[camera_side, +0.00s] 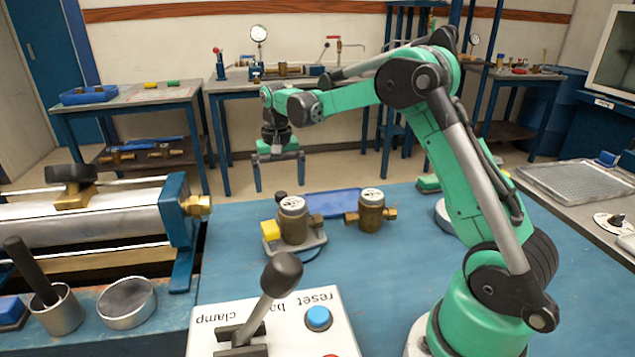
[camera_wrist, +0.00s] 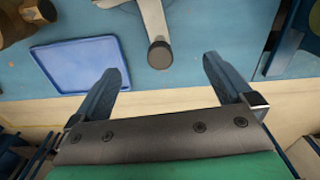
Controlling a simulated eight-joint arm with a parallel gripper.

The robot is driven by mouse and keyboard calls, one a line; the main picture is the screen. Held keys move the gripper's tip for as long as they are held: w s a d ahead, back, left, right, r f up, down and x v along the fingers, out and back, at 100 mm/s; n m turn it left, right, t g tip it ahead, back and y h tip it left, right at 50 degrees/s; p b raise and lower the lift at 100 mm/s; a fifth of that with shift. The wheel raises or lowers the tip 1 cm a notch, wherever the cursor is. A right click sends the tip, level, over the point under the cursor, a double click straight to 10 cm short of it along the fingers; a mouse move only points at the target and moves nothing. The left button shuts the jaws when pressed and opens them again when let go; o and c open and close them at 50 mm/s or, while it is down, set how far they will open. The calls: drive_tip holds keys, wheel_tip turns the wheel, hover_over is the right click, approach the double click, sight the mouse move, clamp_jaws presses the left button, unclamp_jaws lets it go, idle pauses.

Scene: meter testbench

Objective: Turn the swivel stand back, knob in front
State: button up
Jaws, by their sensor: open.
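The swivel stand (camera_side: 308,246) is a grey base on the blue bench, carrying a brass meter with a white dial (camera_side: 293,220) and a yellow block (camera_side: 270,230) at its left. A small dark knob (camera_side: 281,197) shows behind the meter, on the far side from the side camera. In the wrist view the knob (camera_wrist: 160,54) ends a grey arm (camera_wrist: 153,18) of the stand; the rest of the stand is mostly cut off. My gripper (camera_side: 280,180) is open and empty, above and behind the stand. In the wrist view my gripper (camera_wrist: 162,68) has its fingers on either side of the knob, apart from it.
A second brass meter (camera_side: 371,212) stands just right of the stand. A blue tray (camera_side: 338,202) lies behind them; it also shows in the wrist view (camera_wrist: 78,67). A clamp lever (camera_side: 272,285) rises from a white control box in front. A large cylinder bench (camera_side: 90,220) stands left.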

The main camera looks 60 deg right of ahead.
drive_tip(key=shift+f, duration=0.2)
idle(0.3)
drive_tip(key=shift+f, duration=0.95)
drive_tip(key=shift+c, duration=1.4)
